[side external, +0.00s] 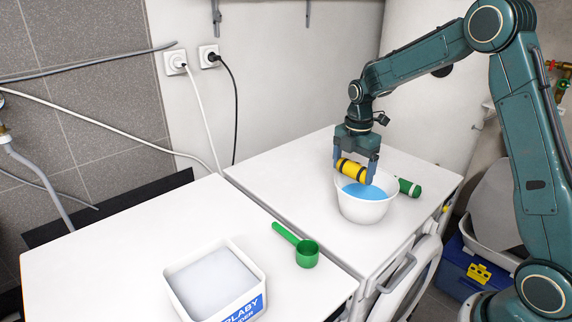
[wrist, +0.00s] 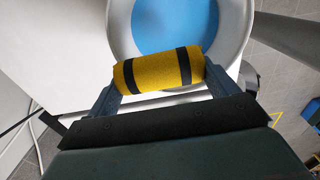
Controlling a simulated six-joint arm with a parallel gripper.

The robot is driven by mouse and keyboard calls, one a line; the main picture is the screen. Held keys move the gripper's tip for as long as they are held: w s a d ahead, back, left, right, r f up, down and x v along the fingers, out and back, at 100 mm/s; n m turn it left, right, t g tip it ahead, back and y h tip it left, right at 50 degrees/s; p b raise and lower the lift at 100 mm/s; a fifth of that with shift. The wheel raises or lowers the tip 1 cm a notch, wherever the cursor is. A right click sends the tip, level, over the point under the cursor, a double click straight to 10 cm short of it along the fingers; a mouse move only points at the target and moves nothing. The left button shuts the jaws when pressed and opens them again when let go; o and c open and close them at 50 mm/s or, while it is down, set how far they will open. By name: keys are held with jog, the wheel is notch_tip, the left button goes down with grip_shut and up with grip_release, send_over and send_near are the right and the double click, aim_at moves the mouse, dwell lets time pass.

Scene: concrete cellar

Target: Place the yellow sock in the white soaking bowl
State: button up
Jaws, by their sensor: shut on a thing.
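The yellow sock (side external: 358,171) is rolled up, with dark bands. My gripper (side external: 356,174) is shut on it and holds it at the bowl's upper left edge in the side view. The wrist view shows the sock (wrist: 160,79) lying across between the fingers (wrist: 158,88). The white soaking bowl (side external: 364,211) stands upright on the right-hand white top and holds blue liquid (side external: 365,191). In the wrist view the bowl (wrist: 120,35) lies just beyond the sock, which overlaps its near rim. I cannot tell whether sock and bowl touch.
A green roll (side external: 409,187) lies right of the bowl. A green scoop (side external: 307,253) and a white tub of powder (side external: 214,281) sit on the left-hand top. The back of the right-hand top is clear.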

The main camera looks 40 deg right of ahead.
aim_at(353, 165)
jog(key=shift+f, duration=0.35)
jog(key=o, duration=0.8)
jog(key=shift+r, duration=0.1)
notch_tip(353, 165, up, 13)
dwell(0.8)
